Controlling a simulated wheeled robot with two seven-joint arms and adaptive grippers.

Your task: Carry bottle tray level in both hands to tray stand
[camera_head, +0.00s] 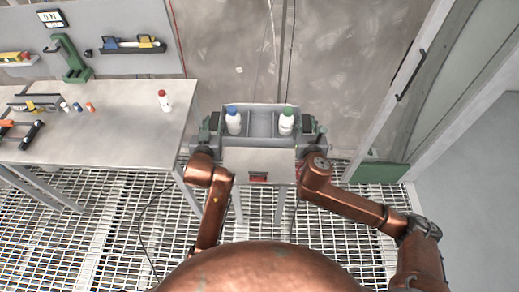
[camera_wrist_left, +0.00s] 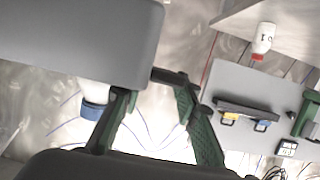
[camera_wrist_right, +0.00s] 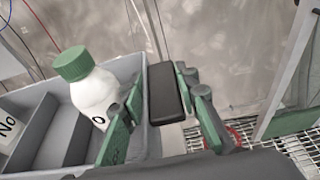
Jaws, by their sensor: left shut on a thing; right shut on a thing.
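The grey bottle tray (camera_head: 264,124) has divided compartments and looks level in the head view. A white bottle with a blue cap (camera_head: 233,121) stands in its left part, and a white bottle with a green cap (camera_head: 286,122) in its right part. My left gripper (camera_head: 208,124) is shut on the tray's left handle; fingers hide much of the grip. My right gripper (camera_head: 311,126) is shut on the right dark handle (camera_wrist_right: 166,92). A small grey stand (camera_head: 258,158) with legs and a red patch lies just in front of the tray; I cannot tell whether they touch.
A workbench (camera_head: 130,120) at left holds a red-capped bottle (camera_head: 164,100), loose caps and tools. A tool board (camera_head: 100,40) is behind it. A framed door (camera_head: 420,80) stands at right. The floor is open grating (camera_head: 110,230), with a cable on it.

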